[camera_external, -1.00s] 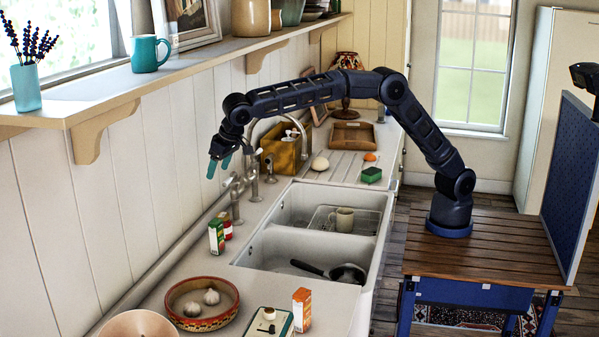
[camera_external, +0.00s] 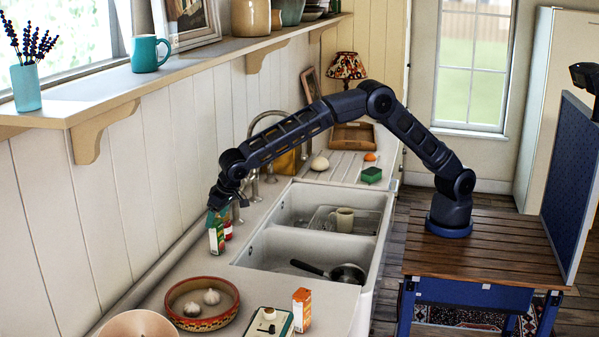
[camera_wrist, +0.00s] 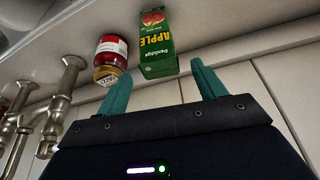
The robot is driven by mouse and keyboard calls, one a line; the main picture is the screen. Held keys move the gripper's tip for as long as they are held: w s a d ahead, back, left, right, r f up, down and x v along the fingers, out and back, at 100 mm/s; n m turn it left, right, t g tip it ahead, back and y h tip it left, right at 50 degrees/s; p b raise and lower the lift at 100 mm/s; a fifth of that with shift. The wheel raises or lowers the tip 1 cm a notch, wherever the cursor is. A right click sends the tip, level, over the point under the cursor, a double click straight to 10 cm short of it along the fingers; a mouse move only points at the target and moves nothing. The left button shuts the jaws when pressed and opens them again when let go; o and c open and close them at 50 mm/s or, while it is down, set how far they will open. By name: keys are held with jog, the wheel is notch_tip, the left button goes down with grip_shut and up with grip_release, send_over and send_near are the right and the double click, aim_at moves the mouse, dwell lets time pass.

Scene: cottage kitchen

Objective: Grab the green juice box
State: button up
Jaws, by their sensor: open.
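The green juice box (camera_external: 216,240) stands upright on the counter between the wall and the sink. In the wrist view the green juice box (camera_wrist: 156,46) shows its "APPLE" label, beyond and between my two teal fingers. My gripper (camera_external: 217,214) is directly above the box in the outside view, pointing down. It also shows in the wrist view (camera_wrist: 160,85), with its fingers spread apart and nothing between the tips that I can see gripped. Whether a finger touches the box I cannot tell.
A red-labelled jar (camera_wrist: 111,58) stands close beside the box. Taps (camera_wrist: 62,100) rise behind the sink (camera_external: 265,237). A patterned bowl (camera_external: 203,322) with garlic and an orange carton (camera_external: 302,310) stand nearer the camera. Counter between box and bowl is clear.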

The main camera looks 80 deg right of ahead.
aim_at(217, 237)
jog(key=shift+s+x, duration=0.2)
jog(key=shift+x, duration=2.35)
jog(key=shift+a+f, duration=0.1)
jog(key=c, duration=1.2)
